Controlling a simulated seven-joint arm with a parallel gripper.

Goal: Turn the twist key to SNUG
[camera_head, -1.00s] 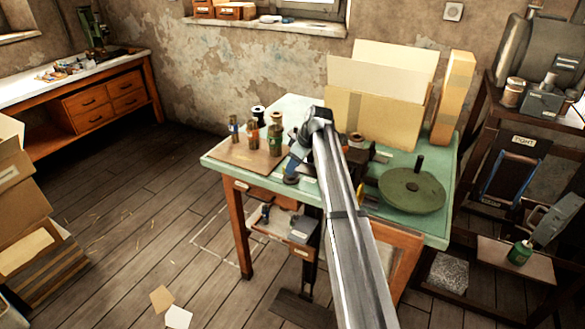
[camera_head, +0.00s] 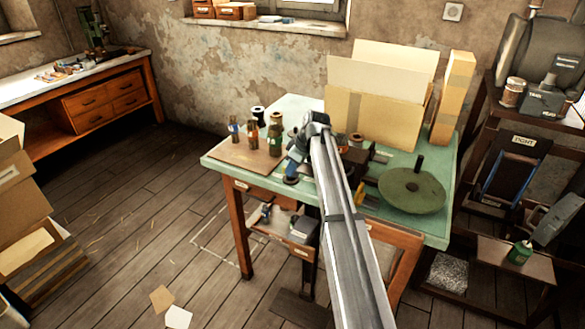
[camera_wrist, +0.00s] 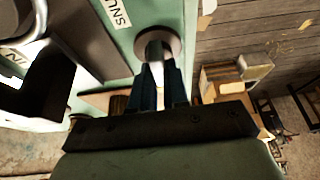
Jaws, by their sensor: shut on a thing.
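In the wrist view, the twist key shows as a short metal stem with a round grey collar (camera_wrist: 172,38) on a green surface. The two blue fingers of my gripper (camera_wrist: 163,78) are shut on this stem. A white label reading SNUG (camera_wrist: 116,12) lies left of the collar, its letters turned. Which way the key points cannot be told. In the head view, my gripper (camera_head: 291,176) reaches down at the front of the green table (camera_head: 225,146); my arm hides much of the press, and the key cannot be made out.
A green handwheel (camera_head: 412,190) lies right of my arm. Several bottles and spools stand on a brown board (camera_head: 240,160) to the left. A cardboard box (camera_head: 372,118) stands behind. A dark rack (camera_head: 515,200) stands at the right.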

